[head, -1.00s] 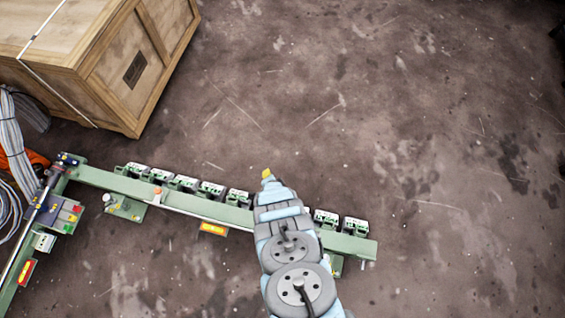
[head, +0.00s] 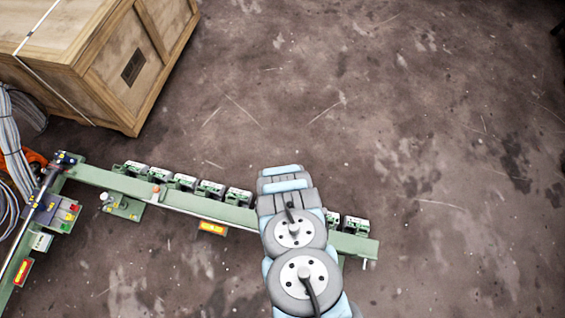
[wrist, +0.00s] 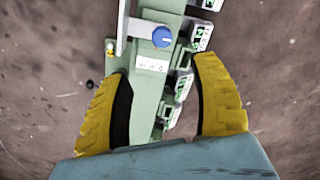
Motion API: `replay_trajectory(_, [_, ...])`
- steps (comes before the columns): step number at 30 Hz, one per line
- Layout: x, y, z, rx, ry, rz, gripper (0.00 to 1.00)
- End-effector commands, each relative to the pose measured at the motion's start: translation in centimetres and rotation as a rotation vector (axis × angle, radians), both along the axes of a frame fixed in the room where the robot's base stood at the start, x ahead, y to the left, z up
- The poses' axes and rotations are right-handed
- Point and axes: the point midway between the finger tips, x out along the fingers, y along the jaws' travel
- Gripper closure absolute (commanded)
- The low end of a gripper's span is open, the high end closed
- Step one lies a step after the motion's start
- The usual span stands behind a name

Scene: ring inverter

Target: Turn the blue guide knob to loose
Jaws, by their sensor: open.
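The blue guide knob (wrist: 162,37) shows in the wrist view, on the green rail (wrist: 153,72) near the top centre. It has a pale pointer line on its face. A small white label (wrist: 151,64) sits just below it. My gripper (wrist: 165,75) has its two yellow fingers spread wide, one on each side of the rail, with nothing held between them. The knob lies beyond the fingertips, apart from them. In the head view my arm hides the gripper and the knob, over the right part of the green rail (head: 180,203).
Several grey-green modules (head: 211,188) line the rail's far edge, close to my right finger in the wrist view. A wooden crate (head: 100,55) stands at the upper left. Cables and a control box (head: 65,213) are at the left. The floor beyond the rail is clear.

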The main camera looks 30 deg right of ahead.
Motion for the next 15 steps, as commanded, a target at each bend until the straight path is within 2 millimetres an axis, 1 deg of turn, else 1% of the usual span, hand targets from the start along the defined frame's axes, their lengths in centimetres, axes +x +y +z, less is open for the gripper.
replay_trajectory(1, [0.1,0.0,-0.7,-0.001,-0.002,0.0,0.37])
replay_trajectory(15, [0.1,0.0,-5.0,-0.002,-0.003,0.002,0.37])
